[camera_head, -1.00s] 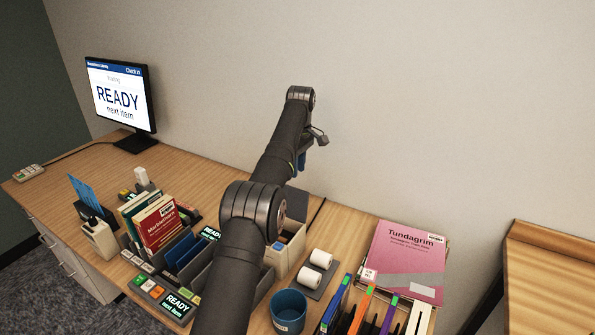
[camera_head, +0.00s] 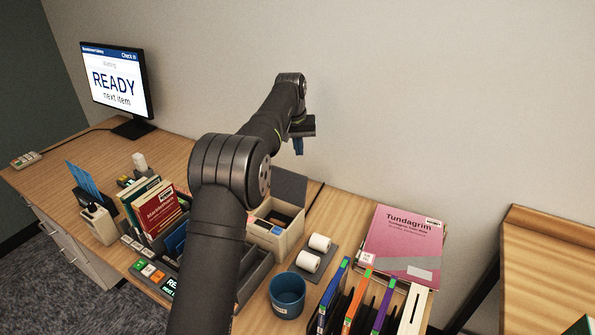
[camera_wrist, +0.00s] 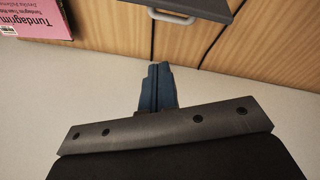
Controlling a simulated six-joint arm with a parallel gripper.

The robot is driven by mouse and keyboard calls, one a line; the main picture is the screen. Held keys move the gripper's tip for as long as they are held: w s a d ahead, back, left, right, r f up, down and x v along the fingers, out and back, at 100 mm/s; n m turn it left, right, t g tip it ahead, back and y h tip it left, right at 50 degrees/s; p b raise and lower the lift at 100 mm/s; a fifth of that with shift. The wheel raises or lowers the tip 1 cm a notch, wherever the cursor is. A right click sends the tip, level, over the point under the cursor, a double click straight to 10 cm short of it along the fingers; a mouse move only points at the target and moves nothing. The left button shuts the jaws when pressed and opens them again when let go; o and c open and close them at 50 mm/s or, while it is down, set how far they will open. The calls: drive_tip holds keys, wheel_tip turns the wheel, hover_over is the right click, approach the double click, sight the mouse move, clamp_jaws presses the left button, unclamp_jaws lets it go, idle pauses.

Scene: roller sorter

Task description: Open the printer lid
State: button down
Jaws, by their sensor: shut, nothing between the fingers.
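The printer (camera_head: 263,239) is a beige box on the desk, partly hidden behind my arm. Its dark grey lid (camera_head: 289,186) stands tilted up at the back, and the dark inside of the box shows. In the wrist view a dark panel with a pale handle loop (camera_wrist: 171,16) is at the top edge; it looks like the lid. My gripper (camera_head: 299,148) is above and behind the lid, near the wall, pointing down. Its blue fingers are together and empty in the wrist view (camera_wrist: 157,68), apart from the handle.
Books (camera_head: 158,208) and a monitor (camera_head: 118,82) are at left. The wall is close behind my gripper.

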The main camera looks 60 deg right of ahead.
sight(290, 184)
wheel_tip(290, 184, down, 10)
drive_tip(key=d+m+h, duration=0.1)
drive_tip(key=d+m, duration=0.1)
drive_tip(key=m, duration=0.3)
drive_tip(key=shift+s+a+r, duration=0.1)
drive_tip(key=shift+a+r, duration=0.5)
drive_tip(key=shift+a, duration=0.3)
drive_tip(key=shift+s+a+r, duration=0.1)
drive_tip(key=shift+a+r, duration=0.45)
drive_tip(key=shift+a, duration=0.35)
drive_tip(key=shift+a, duration=0.1)
